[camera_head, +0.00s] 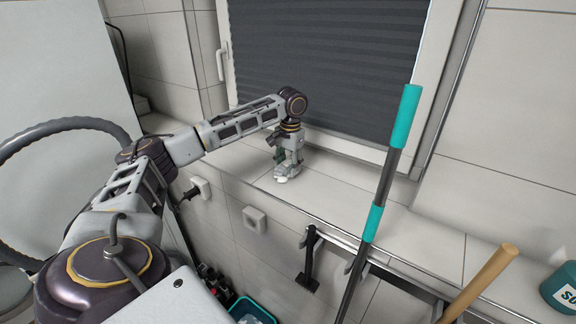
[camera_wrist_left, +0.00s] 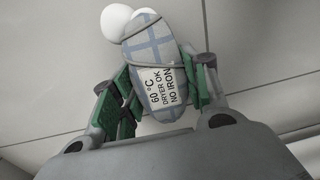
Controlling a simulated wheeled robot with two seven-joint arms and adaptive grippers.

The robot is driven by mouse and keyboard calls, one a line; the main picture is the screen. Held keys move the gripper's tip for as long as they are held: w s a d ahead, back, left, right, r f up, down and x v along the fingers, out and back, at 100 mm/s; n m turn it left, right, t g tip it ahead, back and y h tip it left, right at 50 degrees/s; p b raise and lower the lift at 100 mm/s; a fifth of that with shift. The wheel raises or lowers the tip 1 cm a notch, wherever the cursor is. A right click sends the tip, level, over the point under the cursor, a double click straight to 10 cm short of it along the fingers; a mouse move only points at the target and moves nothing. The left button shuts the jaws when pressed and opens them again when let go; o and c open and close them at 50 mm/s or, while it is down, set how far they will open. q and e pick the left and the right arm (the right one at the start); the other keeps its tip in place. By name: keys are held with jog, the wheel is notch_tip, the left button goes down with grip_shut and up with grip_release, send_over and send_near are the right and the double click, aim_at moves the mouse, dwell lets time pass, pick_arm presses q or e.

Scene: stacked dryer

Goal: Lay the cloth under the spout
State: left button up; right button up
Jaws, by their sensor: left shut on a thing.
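My left gripper (camera_head: 287,163) reaches over the tiled ledge below the window. In the left wrist view the green-padded fingers of my left gripper (camera_wrist_left: 158,82) are shut on the cloth (camera_wrist_left: 150,48). The cloth is a grey, rounded bundle with blue checks and a printed label reading "60 °C DRYER OK NO IRON". In the head view the cloth is small and mostly hidden by the gripper, low over or on the ledge; I cannot tell which. I cannot make out a spout. My right gripper is not in view.
A white rounded thing (camera_wrist_left: 116,22) is beside the cloth's far end. A teal-gripped pole (camera_head: 385,170) crosses in front of the ledge (camera_head: 335,190). A wooden handle (camera_head: 480,284) and a teal tub (camera_head: 562,290) are at right. A teal basin (camera_head: 250,311) is below.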

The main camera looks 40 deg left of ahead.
aim_at(289, 163)
pick_arm(q)
jog(key=shift+f, duration=0.1)
jog(key=o, duration=1.1)
jog(key=shift+c, duration=0.2)
jog(key=r, duration=0.5)
jog(key=r+b, duration=0.1)
jog(key=r, duration=0.2)
jog(key=shift+d+r, duration=0.15)
jog(key=shift+d, duration=0.1)
jog(key=shift+d+r+p, duration=0.1)
jog(key=shift+r+p, duration=0.4)
jog(key=shift+r, duration=1.4)
jog(key=shift+o, duration=0.5)
